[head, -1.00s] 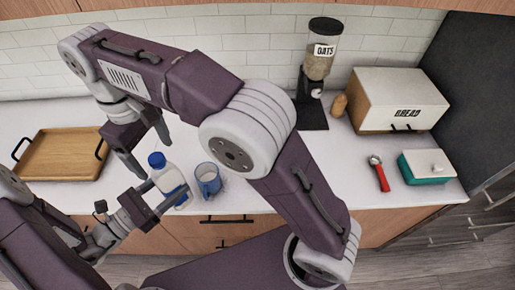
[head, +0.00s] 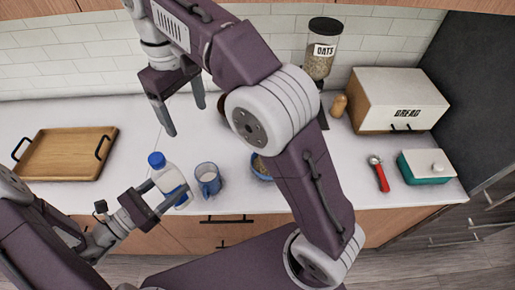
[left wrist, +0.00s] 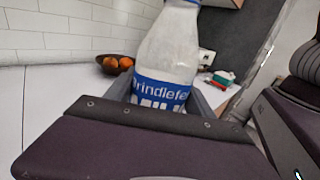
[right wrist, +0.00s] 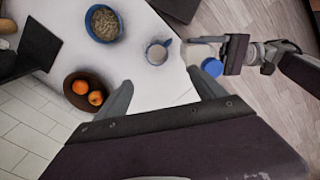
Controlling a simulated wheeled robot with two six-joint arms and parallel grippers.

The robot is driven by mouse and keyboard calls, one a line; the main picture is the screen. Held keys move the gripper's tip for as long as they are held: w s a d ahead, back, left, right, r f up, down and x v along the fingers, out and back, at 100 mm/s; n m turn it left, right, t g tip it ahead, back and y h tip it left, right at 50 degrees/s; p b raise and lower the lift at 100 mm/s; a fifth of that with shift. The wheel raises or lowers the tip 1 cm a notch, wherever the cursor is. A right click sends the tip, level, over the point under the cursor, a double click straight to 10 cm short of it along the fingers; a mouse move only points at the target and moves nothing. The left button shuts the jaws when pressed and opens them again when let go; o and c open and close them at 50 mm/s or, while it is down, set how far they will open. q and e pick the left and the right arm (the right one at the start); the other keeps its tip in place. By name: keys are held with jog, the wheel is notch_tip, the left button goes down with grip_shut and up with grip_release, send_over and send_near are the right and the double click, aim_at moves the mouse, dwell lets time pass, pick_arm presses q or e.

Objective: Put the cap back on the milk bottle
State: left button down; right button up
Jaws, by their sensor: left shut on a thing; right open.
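The milk bottle (head: 169,180) stands upright near the counter's front edge, with the blue cap (head: 157,160) seated on its top. The cap also shows in the right wrist view (right wrist: 212,68). My left gripper (head: 166,196) is shut on the bottle's body from the left. In the left wrist view the bottle (left wrist: 168,50) is between the fingers, its blue label readable and its top cut off by the frame. My right gripper (head: 186,121) is open and empty, above the counter behind the bottle and apart from the cap. Its fingers (right wrist: 160,78) show nothing between them.
A blue mug (head: 208,180) stands just right of the bottle. A blue bowl of oats (right wrist: 103,23) and a brown fruit bowl (right wrist: 78,101) are farther right, partly behind my right arm. A wooden tray (head: 66,170) lies left. The counter between tray and bottle is clear.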

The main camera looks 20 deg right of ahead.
jog(key=s+d+f+m, duration=0.2)
jog(key=d+f+m, duration=0.3)
jog(key=d+f, duration=1.1)
jog(key=shift+d+f+m, duration=0.15)
jog(key=shift+f+m, duration=0.25)
jog(key=shift+f, duration=1.1)
jog(key=shift+s, duration=0.1)
pick_arm(q)
jog(key=shift+s, duration=0.1)
pick_arm(e)
jog(key=s+f+m+t, duration=0.1)
jog(key=s+f, duration=0.4)
jog(key=s, duration=0.4)
jog(key=shift+s+d+f+m, duration=0.15)
jog(key=shift+s+m, duration=0.15)
jog(key=shift+m, duration=0.1)
